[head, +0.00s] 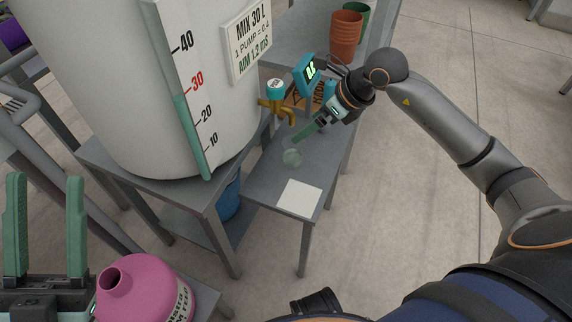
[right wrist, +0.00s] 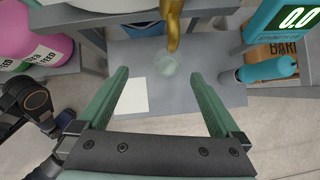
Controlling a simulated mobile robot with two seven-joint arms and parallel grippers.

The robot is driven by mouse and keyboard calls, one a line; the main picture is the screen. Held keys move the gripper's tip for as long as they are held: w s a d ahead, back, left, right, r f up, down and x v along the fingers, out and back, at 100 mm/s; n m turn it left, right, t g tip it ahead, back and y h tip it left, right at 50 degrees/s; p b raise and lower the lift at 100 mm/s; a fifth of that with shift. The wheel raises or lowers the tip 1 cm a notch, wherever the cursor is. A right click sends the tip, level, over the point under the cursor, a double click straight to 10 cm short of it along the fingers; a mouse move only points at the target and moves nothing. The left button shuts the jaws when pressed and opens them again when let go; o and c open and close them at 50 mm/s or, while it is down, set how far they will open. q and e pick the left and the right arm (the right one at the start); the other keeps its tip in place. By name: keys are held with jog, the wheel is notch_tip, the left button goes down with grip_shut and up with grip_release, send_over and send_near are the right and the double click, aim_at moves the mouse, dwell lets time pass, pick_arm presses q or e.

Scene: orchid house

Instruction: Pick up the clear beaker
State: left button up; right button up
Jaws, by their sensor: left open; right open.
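The clear beaker (head: 292,157) stands on the small grey table (head: 262,187), below and in front of the brass tap (head: 272,108). It also shows in the right wrist view as a faint, see-through round shape (right wrist: 165,64), close to the tap spout (right wrist: 174,25). My right gripper (head: 299,138) is open and just beyond the beaker in the head view. In the right wrist view its green fingers (right wrist: 160,75) are spread with the beaker seen between their tips; nothing is gripped. My left gripper (head: 45,180) is open and empty at the lower left, away from the beaker.
A white card (head: 299,197) lies on the table near the beaker. The large white tank (head: 120,90) stands left. A pink jug (head: 145,285) stands near my left gripper. Terracotta pots (head: 346,35) stand behind.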

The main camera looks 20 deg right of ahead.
aim_at(293, 152)
jog(key=shift+h, duration=0.3)
jog(key=b+x, duration=0.1)
jog(key=x, duration=0.3)
jog(key=d+b+x, duration=0.1)
jog(key=b+x, duration=0.1)
jog(key=x, duration=0.2)
jog(key=f+b+x, duration=0.1)
jog(key=b+x, duration=0.1)
jog(key=x, duration=0.2)
jog(key=shift+s+d+r, duration=0.1)
jog(key=shift+s+d, duration=0.25)
jog(key=shift+d, duration=0.1)
jog(key=shift+w+f, duration=0.2)
jog(key=shift+f, duration=0.05)
jog(key=c, duration=1.4)
jog(key=shift+r, duration=0.2)
